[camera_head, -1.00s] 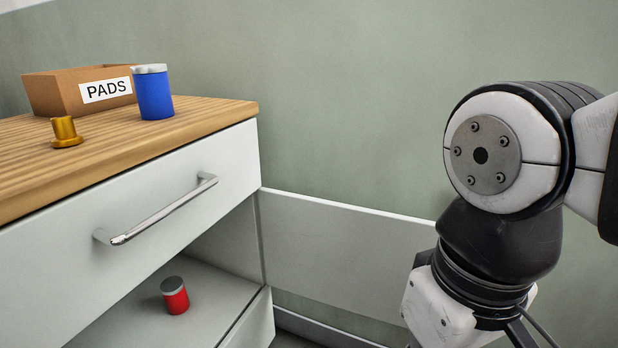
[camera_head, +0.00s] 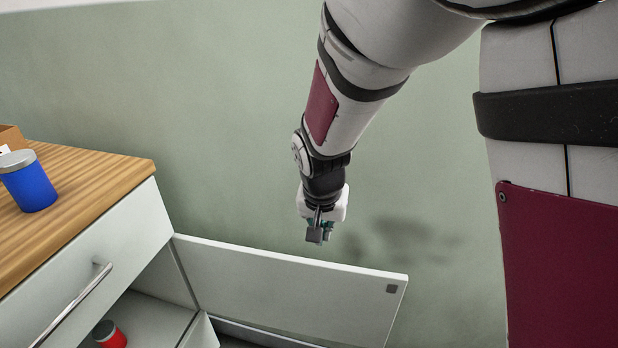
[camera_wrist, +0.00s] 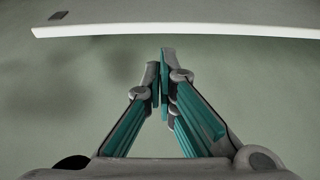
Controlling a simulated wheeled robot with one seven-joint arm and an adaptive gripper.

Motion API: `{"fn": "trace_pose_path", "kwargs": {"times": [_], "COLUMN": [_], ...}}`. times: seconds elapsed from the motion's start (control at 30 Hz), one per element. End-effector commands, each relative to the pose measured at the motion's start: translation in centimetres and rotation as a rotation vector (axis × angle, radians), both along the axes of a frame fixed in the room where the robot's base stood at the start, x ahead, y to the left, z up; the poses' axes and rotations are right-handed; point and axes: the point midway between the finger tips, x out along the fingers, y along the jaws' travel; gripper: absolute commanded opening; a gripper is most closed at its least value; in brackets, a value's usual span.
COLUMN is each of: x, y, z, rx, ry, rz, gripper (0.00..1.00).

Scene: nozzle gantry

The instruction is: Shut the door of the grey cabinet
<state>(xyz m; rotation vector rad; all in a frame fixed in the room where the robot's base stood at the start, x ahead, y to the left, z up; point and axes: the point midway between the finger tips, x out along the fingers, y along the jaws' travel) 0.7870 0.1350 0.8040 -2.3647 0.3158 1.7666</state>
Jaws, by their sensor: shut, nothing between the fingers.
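The grey cabinet (camera_head: 110,262) stands at the left in the head view, under a wooden top. Its door (camera_head: 290,292) is swung wide open to the right, near the green wall, with a small dark square patch near its free upper corner. My gripper (camera_head: 316,240) is shut and empty, pointing down, and shows just above the door's upper edge in the head view. In the wrist view the shut fingertips (camera_wrist: 164,55) are apart from the door's white edge (camera_wrist: 180,30), which runs across the top of the picture. Part of the cabinet is cut off by the frame.
A blue canister (camera_head: 30,185) and part of a brown box (camera_head: 12,137) are on the wooden top (camera_head: 85,190). A red canister (camera_head: 110,335) is inside the open compartment. A drawer handle (camera_head: 75,305) sticks out above it. The green wall (camera_head: 230,130) is behind the door.

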Motion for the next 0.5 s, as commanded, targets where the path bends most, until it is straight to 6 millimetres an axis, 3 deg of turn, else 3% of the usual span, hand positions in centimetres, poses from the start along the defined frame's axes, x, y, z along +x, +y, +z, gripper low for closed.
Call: {"fn": "trace_pose_path", "kwargs": {"times": [0.27,0.5], "x": [1.6,2.8], "y": [1.3,0.9], "z": [-0.9,-4.6], "rx": [-0.027,-0.027], "ry": [-0.046,-0.045], "rz": [-0.001,-0.003], "gripper": [0.0,0.0]}}
